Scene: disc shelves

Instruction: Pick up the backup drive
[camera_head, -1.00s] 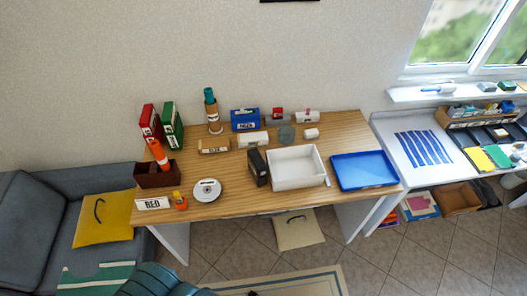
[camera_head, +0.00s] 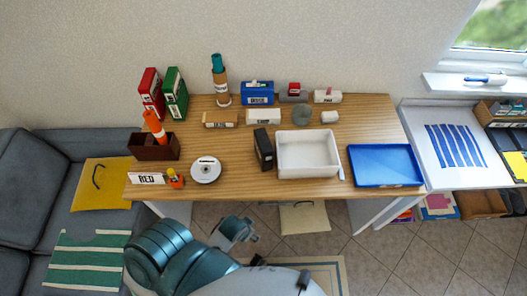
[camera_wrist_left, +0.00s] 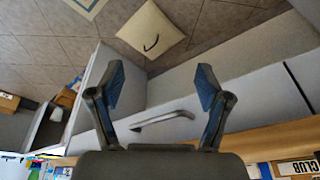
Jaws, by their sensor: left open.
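A black upright box (camera_head: 264,149), which looks like the backup drive, stands on the wooden desk (camera_head: 230,185) against the left side of a white tray. Its label is too small to read. My left gripper (camera_wrist_left: 158,88) is open and empty in the left wrist view, its two fingers spread apart. In the head view my teal arm is at the bottom, in front of the desk's front edge and apart from the black box. The box is not visible in the left wrist view. My right gripper cannot be made out.
The white tray (camera_head: 308,172) and a blue tray (camera_head: 385,166) stand to the right of the box. Bare desk lies between spindle and box. A drawer handle (camera_wrist_left: 162,119) shows in the wrist view.

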